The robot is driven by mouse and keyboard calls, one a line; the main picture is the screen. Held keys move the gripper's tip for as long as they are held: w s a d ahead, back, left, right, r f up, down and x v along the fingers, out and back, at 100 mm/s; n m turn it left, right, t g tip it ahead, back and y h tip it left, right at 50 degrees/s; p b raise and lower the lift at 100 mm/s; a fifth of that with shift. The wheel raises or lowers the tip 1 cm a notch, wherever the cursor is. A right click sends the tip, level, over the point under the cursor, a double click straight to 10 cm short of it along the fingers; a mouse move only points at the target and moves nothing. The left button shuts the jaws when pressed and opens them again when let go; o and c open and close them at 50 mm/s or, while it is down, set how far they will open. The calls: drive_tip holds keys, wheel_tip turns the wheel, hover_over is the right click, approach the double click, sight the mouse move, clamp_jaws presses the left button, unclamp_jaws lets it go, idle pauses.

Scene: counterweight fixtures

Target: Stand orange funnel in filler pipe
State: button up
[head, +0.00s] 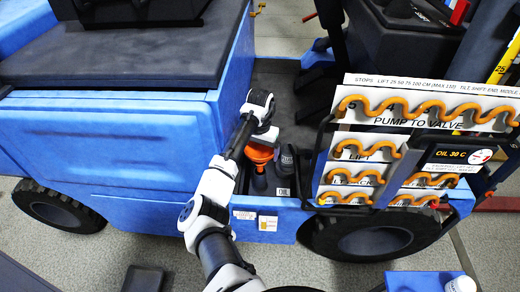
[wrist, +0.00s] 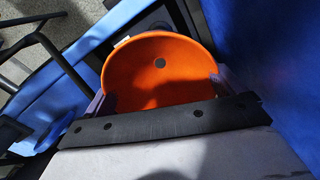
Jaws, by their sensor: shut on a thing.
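The orange funnel (head: 258,154) is in the foot well of the blue vehicle in the head view, wide mouth up. In the wrist view its bowl (wrist: 150,82) fills the middle, with a round grey hole at its bottom. My gripper (head: 262,140) is shut on the funnel, and its fingers (wrist: 160,97) lie at the rim's two sides in the wrist view. A dark upright cylinder (head: 259,184), which looks like the filler pipe, shows just under the funnel. I cannot tell whether the spout is inside it.
A dark container (head: 287,160) stands close right of the funnel, near an "OIL" label (head: 283,192). The blue vehicle side (head: 160,150) rises close on the left. A rack of orange hoses (head: 400,110) stands on the right. A white bottle (head: 460,284) is at bottom right.

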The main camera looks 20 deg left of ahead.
sight(260, 156)
drive_tip(key=shift+f, duration=0.1)
idle(0.6)
drive_tip(key=shift+f+b, duration=0.35)
drive_tip(key=shift+f, duration=1.05)
drive_tip(key=shift+f, duration=0.8)
drive_tip(key=shift+f, duration=0.15)
drive_tip(key=shift+f, duration=0.45)
drive_tip(key=shift+s+f, duration=0.1)
drive_tip(key=shift+f, duration=0.15)
idle(0.4)
drive_tip(key=o, duration=0.6)
drive_tip(key=shift+f, duration=0.1)
